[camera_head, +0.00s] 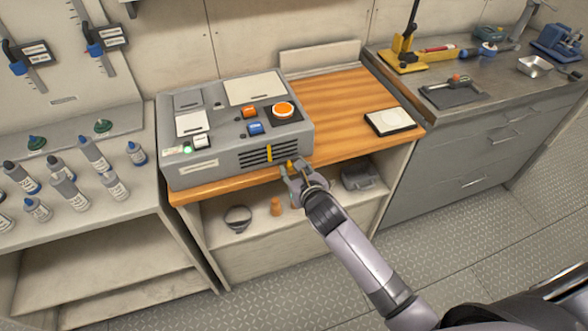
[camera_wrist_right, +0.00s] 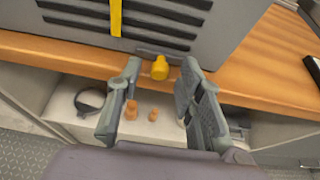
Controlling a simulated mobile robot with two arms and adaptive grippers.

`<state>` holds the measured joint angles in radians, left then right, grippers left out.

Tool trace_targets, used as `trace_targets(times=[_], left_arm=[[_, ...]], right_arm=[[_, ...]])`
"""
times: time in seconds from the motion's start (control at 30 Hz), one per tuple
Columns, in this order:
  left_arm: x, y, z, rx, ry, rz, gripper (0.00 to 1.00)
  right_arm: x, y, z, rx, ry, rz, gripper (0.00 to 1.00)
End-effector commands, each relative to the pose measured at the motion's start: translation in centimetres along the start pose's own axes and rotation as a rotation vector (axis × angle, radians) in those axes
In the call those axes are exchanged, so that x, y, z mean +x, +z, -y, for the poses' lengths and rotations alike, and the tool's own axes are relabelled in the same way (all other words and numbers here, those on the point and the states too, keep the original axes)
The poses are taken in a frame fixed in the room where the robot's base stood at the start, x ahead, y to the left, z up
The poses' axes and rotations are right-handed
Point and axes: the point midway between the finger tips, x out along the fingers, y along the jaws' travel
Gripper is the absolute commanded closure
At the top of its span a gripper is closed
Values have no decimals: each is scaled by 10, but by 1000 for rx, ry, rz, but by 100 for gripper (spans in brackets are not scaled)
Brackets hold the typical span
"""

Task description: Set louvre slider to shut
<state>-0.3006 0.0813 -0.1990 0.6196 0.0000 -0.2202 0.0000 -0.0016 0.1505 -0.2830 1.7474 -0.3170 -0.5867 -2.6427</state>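The grey console (camera_head: 185,172) stands on the wooden worktop, with dark louvre slots (camera_head: 255,157) low on its front face. A yellow vertical strip (camera_head: 269,153) crosses the slots; it also shows in the right wrist view (camera_wrist_right: 116,17). A yellow knob (camera_wrist_right: 160,68), which looks like the slider's handle, sticks out below and right of the slots, near the console's lower edge. My right gripper (camera_head: 295,168) is open in front of the console. In the right wrist view the knob shows between its fingertips, with gaps on both sides. My left gripper is not in view.
The console top carries an orange round button (camera_head: 283,110), an orange switch (camera_head: 250,112) and a blue switch (camera_head: 256,128). A pale square pad (camera_head: 390,122) lies on the worktop at right. Bottles stand at left. The shelf below holds a dark ring-shaped item (camera_head: 238,218) and orange pieces (camera_head: 276,206).

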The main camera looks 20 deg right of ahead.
Motion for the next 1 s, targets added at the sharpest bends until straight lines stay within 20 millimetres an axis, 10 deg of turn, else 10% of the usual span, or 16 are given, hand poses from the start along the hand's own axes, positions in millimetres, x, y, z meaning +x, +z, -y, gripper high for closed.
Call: trace_targets(times=[0.47, 1.0], left_arm=[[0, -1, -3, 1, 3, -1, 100], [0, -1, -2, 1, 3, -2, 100]], right_arm=[[0, 0, 0, 0, 0, -1, 100], [0, 0, 0, 0, 0, -1, 100]])
